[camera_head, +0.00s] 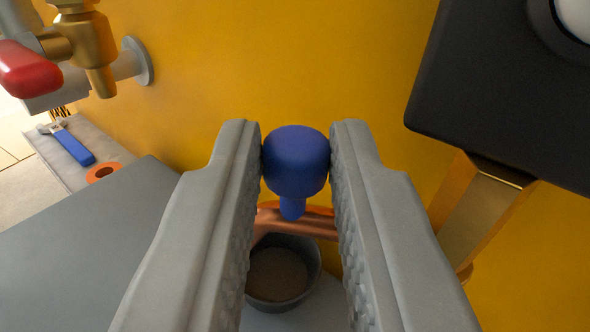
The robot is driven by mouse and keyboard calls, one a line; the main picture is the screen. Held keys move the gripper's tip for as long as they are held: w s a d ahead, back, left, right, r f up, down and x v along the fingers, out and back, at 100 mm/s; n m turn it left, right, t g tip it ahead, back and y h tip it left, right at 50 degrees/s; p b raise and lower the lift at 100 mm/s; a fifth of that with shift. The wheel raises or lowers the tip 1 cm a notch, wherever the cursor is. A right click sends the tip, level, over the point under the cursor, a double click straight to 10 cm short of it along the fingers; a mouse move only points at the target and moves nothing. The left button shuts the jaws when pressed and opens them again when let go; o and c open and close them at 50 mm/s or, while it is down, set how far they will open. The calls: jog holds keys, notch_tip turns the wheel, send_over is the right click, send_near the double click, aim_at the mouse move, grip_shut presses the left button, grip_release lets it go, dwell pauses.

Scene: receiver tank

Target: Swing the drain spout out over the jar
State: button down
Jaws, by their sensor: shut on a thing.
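My gripper (296,165) is shut on a blue knob (296,158), with one grey finger on each side of it. The knob's short stem points down to a copper-coloured pipe (296,222), which looks like the drain spout. Part of the pipe is hidden behind my fingers, so I cannot see both its ends. A dark round jar (311,277) stands below the pipe, seen between my fingers, with a brownish inside. The pipe crosses above the jar's far rim in this view; I cannot tell its exact height over it.
A yellow tank wall (220,60) fills the back. A brass valve with a red handle (28,68) juts out at upper left. A black box (490,90) and a brass bracket (478,215) are close on the right. A blue-handled tool (72,147) and orange ring (103,172) lie on a ledge at left.

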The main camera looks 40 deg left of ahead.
jog(key=n+g+y, duration=0.1)
jog(key=d+n+g+y, duration=0.1)
jog(key=g, duration=0.1)
jog(key=d+n+g+y, duration=0.1)
jog(key=shift+s+n+g, duration=0.3)
jog(key=shift+s+g, duration=0.05)
jog(key=shift+g, duration=0.05)
jog(key=shift+s+d+n+g+y, duration=0.1)
jog(key=shift+d+n+g+y, duration=0.3)
jog(key=shift+n+g, duration=0.55)
jog(key=shift+d+n+g+y, duration=0.4)
jog(key=shift+n+g, duration=0.15)
jog(key=shift+g, duration=0.7)
jog(key=c, duration=1.6)
grip_release()
jog(key=shift+o, duration=0.2)
jog(key=shift+a, duration=0.1)
